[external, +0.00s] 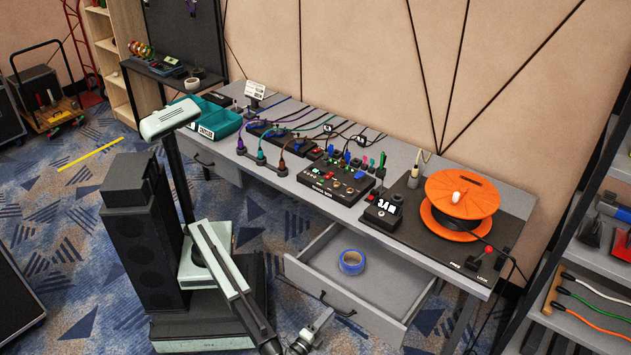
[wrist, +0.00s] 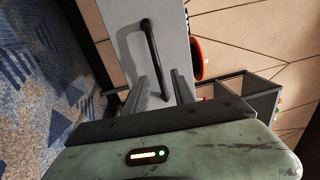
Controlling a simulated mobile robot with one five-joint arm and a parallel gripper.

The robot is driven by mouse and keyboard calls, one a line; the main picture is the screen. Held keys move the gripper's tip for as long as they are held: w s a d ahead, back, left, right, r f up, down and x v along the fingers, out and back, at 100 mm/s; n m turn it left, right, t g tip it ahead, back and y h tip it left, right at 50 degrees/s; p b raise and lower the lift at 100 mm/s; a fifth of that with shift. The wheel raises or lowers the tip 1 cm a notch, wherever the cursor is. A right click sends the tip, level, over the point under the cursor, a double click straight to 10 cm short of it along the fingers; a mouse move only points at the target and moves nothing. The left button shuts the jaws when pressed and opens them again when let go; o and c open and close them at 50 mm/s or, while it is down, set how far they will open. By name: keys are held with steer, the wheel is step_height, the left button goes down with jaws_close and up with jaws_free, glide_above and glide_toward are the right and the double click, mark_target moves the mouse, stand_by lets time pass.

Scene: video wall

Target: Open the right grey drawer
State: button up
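The right grey drawer (external: 362,285) is pulled out from under the grey desk, and its inside shows. A roll of blue tape (external: 351,262) lies in it. Its dark bar handle (external: 337,306) is on the front panel. My gripper (external: 308,340) is low in front of the drawer, to the left of the handle in the external view. In the wrist view my gripper (wrist: 161,84) has its two dark fingers apart. The black handle (wrist: 152,52) stretches ahead of them, and its near end shows between the fingers. I cannot tell whether they touch it.
The desk (external: 400,158) carries a control box (external: 337,185), cables and an orange cable reel (external: 459,205). A closed left drawer (external: 213,163) is under it. A shelf rack (external: 590,262) stands at the right. Patterned carpet (external: 75,215) is open at the left.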

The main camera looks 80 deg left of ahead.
step_height(320, 180, up, 7)
steer(key=p, duration=0.7)
steer(key=shift+s+d, duration=0.4)
steer(key=shift+s, duration=0.05)
steer(key=s+f+m+t+h+b, duration=0.3)
steer(key=f+m+t+h+b, duration=0.15)
steer(key=f+h+b, duration=0.2)
steer(key=shift+g, duration=0.25)
steer(key=x, duration=0.7)
steer(key=shift+a+f, duration=0.35)
steer(key=shift+a, duration=0.1)
